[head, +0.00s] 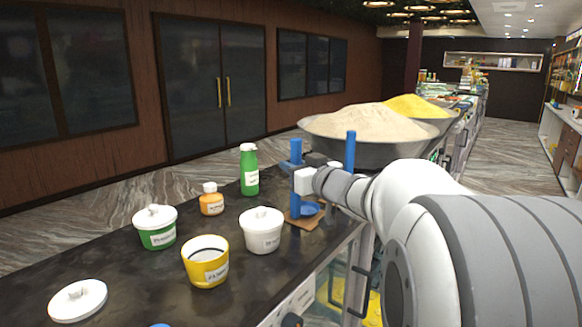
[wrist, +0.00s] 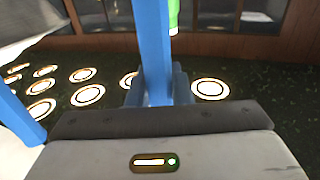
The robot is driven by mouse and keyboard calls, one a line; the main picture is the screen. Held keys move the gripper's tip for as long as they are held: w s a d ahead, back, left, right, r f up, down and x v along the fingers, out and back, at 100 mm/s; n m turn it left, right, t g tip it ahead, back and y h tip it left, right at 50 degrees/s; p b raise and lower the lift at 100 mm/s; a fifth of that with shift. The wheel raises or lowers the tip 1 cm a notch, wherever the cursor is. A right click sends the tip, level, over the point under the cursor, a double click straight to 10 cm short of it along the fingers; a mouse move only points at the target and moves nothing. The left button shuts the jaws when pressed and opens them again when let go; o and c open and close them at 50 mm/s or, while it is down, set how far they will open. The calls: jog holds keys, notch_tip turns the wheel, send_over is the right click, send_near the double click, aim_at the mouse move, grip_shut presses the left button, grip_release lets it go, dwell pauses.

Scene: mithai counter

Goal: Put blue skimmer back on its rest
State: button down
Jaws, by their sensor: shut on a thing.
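My gripper (head: 306,179) is at the right side of the counter and is shut on the blue skimmer (head: 310,209). The skimmer's round blue part shows low under the gripper, over a small brown board (head: 318,218). A blue upright (head: 296,150) rises at the gripper's end, and a second blue upright (head: 350,148) stands to its right behind my wrist. In the wrist view, a blue bar (wrist: 152,40) runs to the middle of the gripper, with a wider blue block behind it. Another blue bar (wrist: 18,115) slants at the left. I cannot tell which uprights belong to the rest.
A green bottle (head: 249,170), orange jar (head: 211,200), white tub (head: 263,231), green-white tub (head: 155,228) and yellow tub (head: 205,262) stand left of my gripper. A white lid (head: 78,300) lies front left. A large metal bowl (head: 375,150) is close behind the arm.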

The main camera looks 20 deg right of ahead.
jog(key=shift+f, duration=0.2)
jog(key=c, duration=1.3)
grip_release()
jog(key=v, duration=1.2)
jog(key=shift+r+b, duration=0.2)
jog(key=shift+b, duration=0.25)
